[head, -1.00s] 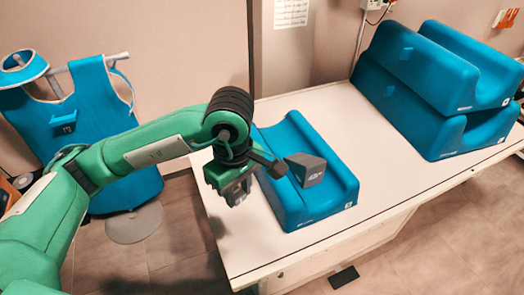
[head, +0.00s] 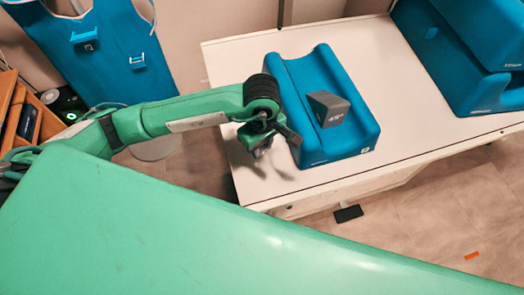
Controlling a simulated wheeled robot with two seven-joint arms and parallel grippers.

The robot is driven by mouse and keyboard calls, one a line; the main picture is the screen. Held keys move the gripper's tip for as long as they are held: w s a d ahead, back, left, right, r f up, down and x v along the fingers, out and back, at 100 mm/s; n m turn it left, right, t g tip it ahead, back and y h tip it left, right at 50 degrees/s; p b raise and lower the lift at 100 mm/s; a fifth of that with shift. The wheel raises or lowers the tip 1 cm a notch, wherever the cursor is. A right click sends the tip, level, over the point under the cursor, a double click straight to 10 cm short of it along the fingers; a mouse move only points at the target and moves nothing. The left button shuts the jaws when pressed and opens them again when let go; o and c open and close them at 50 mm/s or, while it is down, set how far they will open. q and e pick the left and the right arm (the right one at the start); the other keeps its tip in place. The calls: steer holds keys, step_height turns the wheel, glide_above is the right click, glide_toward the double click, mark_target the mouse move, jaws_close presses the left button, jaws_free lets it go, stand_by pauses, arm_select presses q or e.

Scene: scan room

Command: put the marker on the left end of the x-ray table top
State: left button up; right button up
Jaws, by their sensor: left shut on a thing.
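My left gripper (head: 258,151) points down over the left end of the white x-ray table top (head: 285,184), left of the blue cushion. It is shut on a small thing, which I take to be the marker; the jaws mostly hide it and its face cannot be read. I cannot tell whether it touches the table top. My right gripper is out of view.
A blue trough-shaped cushion (head: 356,137) lies on the table with a grey 45° wedge (head: 329,109) on it. Larger stacked blue cushions (head: 455,65) stand at the right. A blue apron (head: 107,75) hangs at the left. A small orange piece (head: 472,256) lies on the floor.

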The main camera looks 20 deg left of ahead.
mark_target(262, 162)
arm_select(q)
steer(key=shift+f, duration=0.75)
step_height(262, 162, down, 4)
steer(key=shift+p, duration=0.6)
steer(key=shift+f, duration=0.1)
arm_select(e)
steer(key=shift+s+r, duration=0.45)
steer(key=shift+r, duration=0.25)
arm_select(q)
steer(key=shift+f, duration=0.2)
steer(key=o, duration=1)
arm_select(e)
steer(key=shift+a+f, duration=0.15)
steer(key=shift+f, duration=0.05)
arm_select(q)
steer(key=shift+r, duration=0.15)
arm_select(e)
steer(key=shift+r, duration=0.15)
